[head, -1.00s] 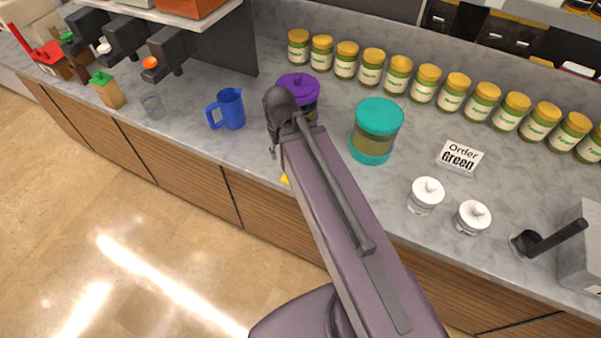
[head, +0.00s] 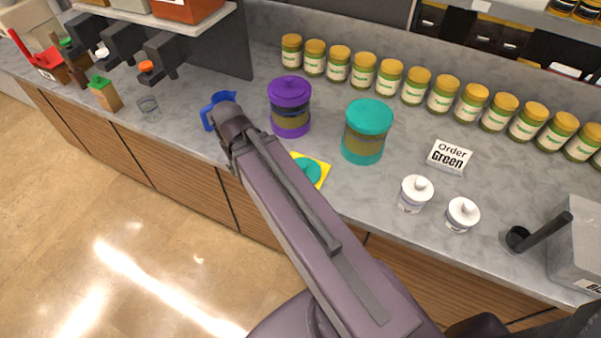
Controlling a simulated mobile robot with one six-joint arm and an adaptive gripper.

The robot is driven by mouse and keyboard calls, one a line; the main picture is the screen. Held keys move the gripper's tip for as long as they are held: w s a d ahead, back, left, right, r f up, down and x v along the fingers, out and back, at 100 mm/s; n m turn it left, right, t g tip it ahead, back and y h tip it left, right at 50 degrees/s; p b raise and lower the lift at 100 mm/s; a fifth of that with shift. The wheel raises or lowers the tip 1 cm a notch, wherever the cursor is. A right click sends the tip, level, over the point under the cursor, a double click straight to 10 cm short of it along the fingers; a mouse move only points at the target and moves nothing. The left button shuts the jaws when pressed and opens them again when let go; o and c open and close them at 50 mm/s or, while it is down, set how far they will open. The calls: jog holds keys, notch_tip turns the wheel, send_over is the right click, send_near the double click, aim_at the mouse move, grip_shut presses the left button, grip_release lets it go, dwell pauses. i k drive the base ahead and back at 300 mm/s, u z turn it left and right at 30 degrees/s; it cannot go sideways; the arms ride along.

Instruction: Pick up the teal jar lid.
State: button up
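A round teal piece (head: 307,170), which looks like the jar lid, lies on a yellow square (head: 322,169) near the counter's front edge. My arm covers part of both. Behind it and to the right stands a teal jar (head: 364,146) with a dark band and olive contents; its top is teal and flat, without a visible knob. My arm reaches up over the counter's front edge, and its far end is in front of the blue pitcher, left of the teal piece. My gripper does not show; the arm hides that area.
A purple jar (head: 290,108) stands behind the yellow square, near my arm. A blue pitcher (head: 222,97) is partly hidden by the arm. Two white lidded jars (head: 414,194) and an "Order Green" sign (head: 449,157) stand right. Yellow-lidded jars line the back.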

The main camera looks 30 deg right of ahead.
aim_at(311, 167)
jog(key=u, duration=0.1)
jog(key=k, duration=2.05)
jog(key=z, duration=0.7)
jog(key=i, duration=1)
jog(key=z, duration=0.1)
